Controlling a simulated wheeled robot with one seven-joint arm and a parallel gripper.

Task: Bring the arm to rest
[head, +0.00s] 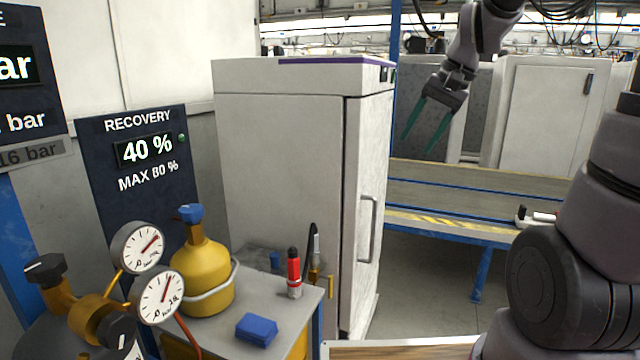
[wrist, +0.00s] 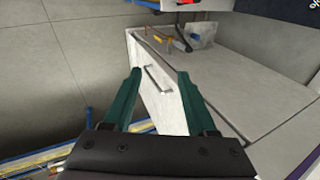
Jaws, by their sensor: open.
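My gripper (head: 420,143) hangs in the upper right of the head view with its green fingers pointing down. The fingers are apart and nothing is between them. My gripper also shows in the wrist view (wrist: 157,90), with both green fingers spread. In the head view it is to the right of the tall white cabinet (head: 280,170) and in front of the grey panels behind. It appears clear of the cabinet. In the wrist view the cabinet and its handle (wrist: 156,80) lie beyond the fingertips.
A small table (head: 275,315) at the cabinet's left carries a yellow cylinder (head: 205,275), a red marker-like bottle (head: 293,275) and a blue block (head: 256,329). Pressure gauges (head: 160,296) stand at the lower left. A conveyor-like bench (head: 450,195) runs behind on the right. A sign reads "RECOVERY 40 %" (head: 145,150).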

